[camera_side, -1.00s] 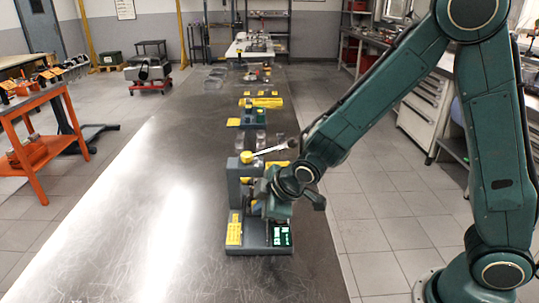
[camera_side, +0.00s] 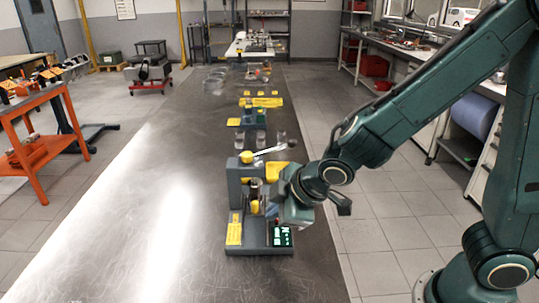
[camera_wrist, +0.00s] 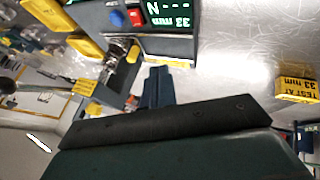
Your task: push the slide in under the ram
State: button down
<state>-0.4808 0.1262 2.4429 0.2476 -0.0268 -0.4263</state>
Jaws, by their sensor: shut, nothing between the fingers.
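The bench press stands on the metal table, with its grey column (camera_side: 238,185) upright and a silver lever (camera_side: 270,151) on top. The dark ram (camera_side: 256,187) hangs beside the column. A small yellow part (camera_side: 255,207), which looks like the slide's end, shows below the ram; it also shows in the wrist view (camera_wrist: 133,53), beside a shiny metal part. I cannot tell how far in the slide sits. My gripper (camera_wrist: 157,78) is shut and empty, close to the press and apart from the yellow part in the wrist view. In the side view its fingers are hard to make out.
The press base has a lit display (camera_side: 281,236) and a yellow label plate (camera_side: 234,229). A yellow block (camera_side: 272,169) stands behind the ram. More fixtures and clear cups (camera_side: 280,137) stand farther back. The table's left side is clear.

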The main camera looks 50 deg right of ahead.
jog(key=shift+v, duration=2.45)
jog(key=s+d+r+m+g, duration=0.1)
jog(key=s+d+r+m, duration=0.3)
jog(key=s, duration=0.4)
jog(key=s+d+r+m, duration=0.5)
jog(key=s+d, duration=0.2)
jog(key=shift+s+d+m+g, duration=0.3)
jog(key=shift+s+g, duration=0.1)
